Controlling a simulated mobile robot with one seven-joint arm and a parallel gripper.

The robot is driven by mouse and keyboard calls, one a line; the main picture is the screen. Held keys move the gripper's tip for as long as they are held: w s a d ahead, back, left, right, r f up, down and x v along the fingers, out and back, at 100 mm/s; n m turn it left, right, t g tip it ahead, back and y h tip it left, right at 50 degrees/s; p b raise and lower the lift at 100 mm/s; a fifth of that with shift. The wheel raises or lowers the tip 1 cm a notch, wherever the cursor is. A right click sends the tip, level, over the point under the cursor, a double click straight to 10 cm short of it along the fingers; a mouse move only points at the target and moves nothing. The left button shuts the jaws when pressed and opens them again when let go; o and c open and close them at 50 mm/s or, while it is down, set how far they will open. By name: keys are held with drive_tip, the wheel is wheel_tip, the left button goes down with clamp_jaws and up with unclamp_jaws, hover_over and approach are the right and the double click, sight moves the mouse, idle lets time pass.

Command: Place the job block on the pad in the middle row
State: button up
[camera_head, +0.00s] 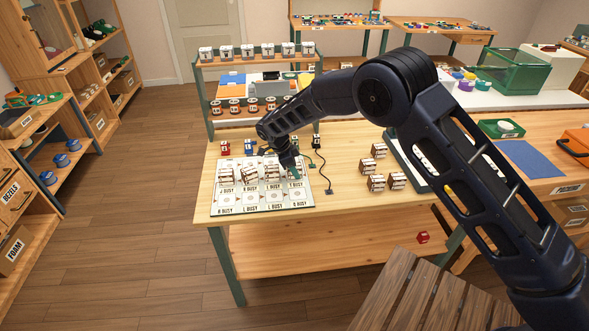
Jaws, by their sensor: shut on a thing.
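A white board (262,208) with rows of printed pads lies on the wooden table. The labels along its front read "BUSY". Several white-and-brown blocks (226,175) stand in a row across the board's middle. My gripper (292,170) is over the right part of the board, pointing down and shut on a small block. The held block is mostly hidden by the fingers and too small to make out. I cannot tell whether it touches the board. A small green patch shows by the fingertips.
Several similar blocks (376,183) stand on the table right of the board. A red block (225,147) and a dark blue block (248,146) stand behind the board. Black cables (321,172) lie along its right side. A rack (262,115) with rows of small items rises behind.

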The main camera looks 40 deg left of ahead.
drive_tip(key=shift+f, duration=0.15)
drive_tip(key=o, duration=1)
drive_tip(key=v, duration=1.2)
